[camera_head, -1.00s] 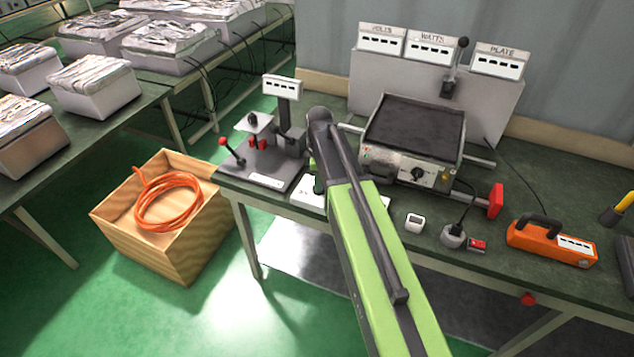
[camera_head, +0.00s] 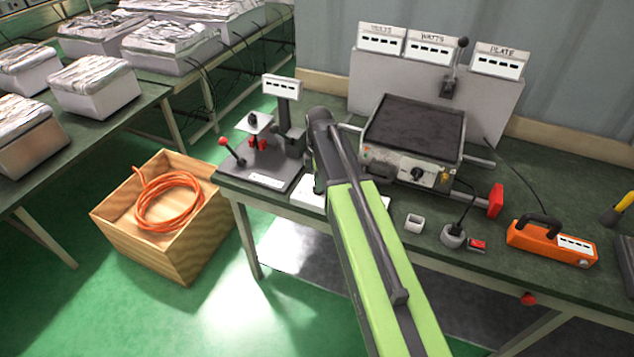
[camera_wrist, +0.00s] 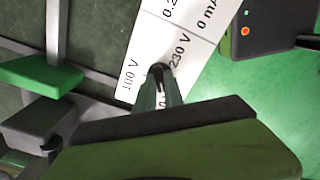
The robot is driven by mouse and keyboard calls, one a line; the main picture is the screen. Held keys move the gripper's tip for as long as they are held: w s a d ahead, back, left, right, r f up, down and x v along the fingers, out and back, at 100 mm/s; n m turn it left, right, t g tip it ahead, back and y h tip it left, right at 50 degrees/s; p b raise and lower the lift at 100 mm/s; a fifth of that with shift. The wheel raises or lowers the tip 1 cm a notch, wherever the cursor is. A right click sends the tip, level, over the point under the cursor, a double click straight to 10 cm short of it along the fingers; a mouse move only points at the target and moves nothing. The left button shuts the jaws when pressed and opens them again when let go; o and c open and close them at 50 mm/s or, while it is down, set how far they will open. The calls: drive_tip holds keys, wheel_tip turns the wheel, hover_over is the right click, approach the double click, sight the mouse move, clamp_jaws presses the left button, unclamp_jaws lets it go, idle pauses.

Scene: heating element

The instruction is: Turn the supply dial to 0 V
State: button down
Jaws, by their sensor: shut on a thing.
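A white scale plate (camera_wrist: 190,45) printed with "100 V", "230 V" and "0 mA" lies tilted at the top of the wrist view. My gripper (camera_wrist: 161,72) is over this plate, its narrow dark tip between the "100 V" and "230 V" marks. It is shut on the supply dial, which is mostly hidden by the gripper. A 0 V mark cannot be read. In the head view my arm reaches over the bench and its end covers the dial; a white edge of the plate (camera_head: 308,193) shows beside it.
A stand with a red-knobbed lever (camera_head: 222,141) is left of my arm. A hot plate box (camera_head: 415,135) with a front knob is to the right. A small white cube (camera_head: 414,223), a socket (camera_head: 453,236) and an orange meter (camera_head: 552,240) stand along the front edge.

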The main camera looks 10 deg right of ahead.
drive_tip(key=c, duration=1.4)
unclamp_jaws()
drive_tip(key=shift+w, duration=0.15)
drive_tip(key=shift+c, duration=0.2)
drive_tip(key=shift+r, duration=0.1)
wheel_tip(320, 180, up, 17)
drive_tip(key=p, duration=1.7)
